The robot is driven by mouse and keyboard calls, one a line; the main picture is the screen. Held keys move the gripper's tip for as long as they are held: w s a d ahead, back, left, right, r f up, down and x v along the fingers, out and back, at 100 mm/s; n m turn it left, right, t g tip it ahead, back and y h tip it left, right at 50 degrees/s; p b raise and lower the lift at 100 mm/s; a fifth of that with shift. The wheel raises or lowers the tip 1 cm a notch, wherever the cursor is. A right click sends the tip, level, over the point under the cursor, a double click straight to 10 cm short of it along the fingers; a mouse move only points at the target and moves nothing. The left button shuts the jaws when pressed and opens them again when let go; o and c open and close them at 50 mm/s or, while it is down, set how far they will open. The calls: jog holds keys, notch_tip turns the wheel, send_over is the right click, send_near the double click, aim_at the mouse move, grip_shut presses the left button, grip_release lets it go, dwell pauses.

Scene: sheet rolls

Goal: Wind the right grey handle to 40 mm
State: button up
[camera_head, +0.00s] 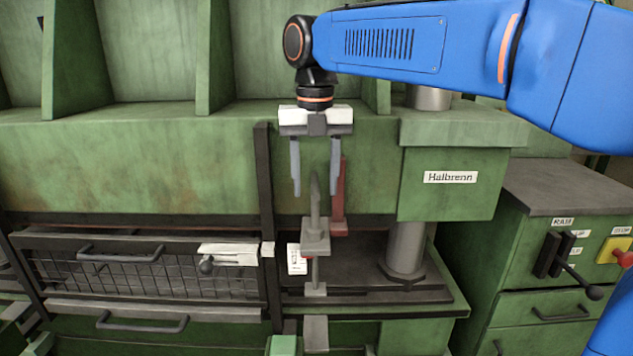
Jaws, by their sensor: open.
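A grey handle (315,197) with a tapered upright grip stands on a grey block at the front of the green machine. My gripper (315,190) points down with its two grey fingers apart. In the picture the top of the grip shows between the fingertips. I cannot tell from this one view whether the fingers are around it or in front of or behind it. A small white label (297,259) with dark marks sits left of the handle's stem. Its writing is too small to read.
A red upright part (340,205) stands close to the right of the grey handle. A dark post (265,200) and mesh guard (150,275) are to the left. A thick grey column (406,250) is on the right, with a control cabinet (560,190) beyond it.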

jog(key=shift+r, duration=0.1)
dwell(0.3)
notch_tip(320, 180, up, 10)
dwell(0.8)
jog(key=s+d+f+m+t, duration=0.1)
jog(key=s+d+f+m, duration=0.4)
jog(key=d+m, duration=0.4)
jog(key=s+d+f+m+t, duration=0.1)
jog(key=s+d+f+m, duration=0.2)
jog(key=d+f+m, duration=0.55)
jog(key=s+d+f+m+t, duration=0.1)
jog(key=s+d+f+m, duration=0.3)
jog(key=f+m, duration=0.5)
jog(key=s+d+f+m+t, duration=0.1)
jog(key=s+d+f+m, duration=0.4)
jog(key=s+f+m, duration=0.3)
jog(key=shift+s+d+f+m+t, duration=0.25)
jog(key=shift+s+f+m+t, duration=0.15)
jog(key=shift+f+m, duration=0.6)
jog(key=shift+r, duration=0.1)
